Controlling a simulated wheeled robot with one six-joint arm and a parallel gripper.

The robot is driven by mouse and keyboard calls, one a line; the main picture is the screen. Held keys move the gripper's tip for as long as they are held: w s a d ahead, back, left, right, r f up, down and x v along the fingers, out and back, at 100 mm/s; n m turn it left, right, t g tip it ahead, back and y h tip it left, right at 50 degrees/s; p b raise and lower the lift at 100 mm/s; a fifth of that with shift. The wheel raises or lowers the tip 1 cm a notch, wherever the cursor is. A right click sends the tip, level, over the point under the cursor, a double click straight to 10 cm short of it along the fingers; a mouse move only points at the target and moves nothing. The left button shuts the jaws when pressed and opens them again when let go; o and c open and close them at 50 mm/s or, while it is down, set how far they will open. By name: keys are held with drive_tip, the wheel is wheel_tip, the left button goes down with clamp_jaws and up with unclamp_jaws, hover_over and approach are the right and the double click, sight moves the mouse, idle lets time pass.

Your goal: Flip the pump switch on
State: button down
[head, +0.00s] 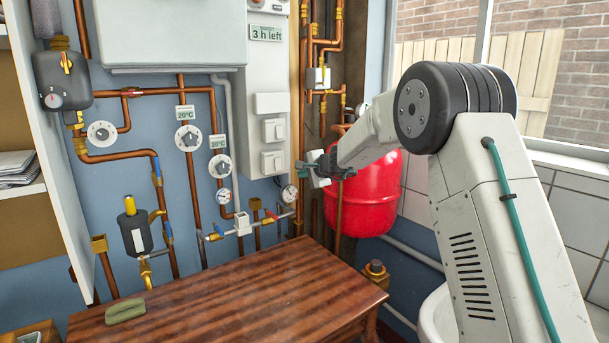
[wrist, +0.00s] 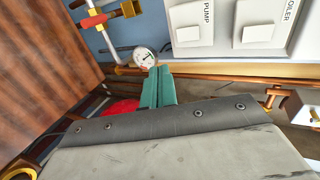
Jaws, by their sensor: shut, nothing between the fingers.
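The pump switch (wrist: 185,30) is a white rocker on a pale panel, with the label PUMP beside it in the wrist view. In the head view it is the lower of two switches (head: 271,162). I cannot tell which way its rocker is set. My gripper (head: 312,170) is just right of the panel in the head view, in front of the red tank. In the wrist view its green fingers (wrist: 157,85) are shut with nothing between them, apart from the switch, which lies above them in the picture.
The boiler switch (wrist: 262,25) sits next to the pump switch. A pressure gauge (wrist: 145,57) and copper pipes are close to the fingers. The red tank (head: 362,195) stands behind my gripper. A wooden table (head: 230,295) with a green cloth-like item (head: 126,310) lies below.

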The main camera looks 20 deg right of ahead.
drive_tip(key=shift+s+d, duration=0.1)
drive_tip(key=shift+s, duration=0.1)
approach(279, 169)
drive_tip(key=x, duration=0.5)
drive_tip(key=shift+w+f, duration=0.1)
drive_tip(key=shift+f, duration=0.2)
drive_tip(key=shift+w, duration=0.5)
drive_tip(key=shift+w+a+f, duration=0.15)
drive_tip(key=shift+w+a, duration=0.05)
drive_tip(key=shift+a, duration=0.1)
idle(0.5)
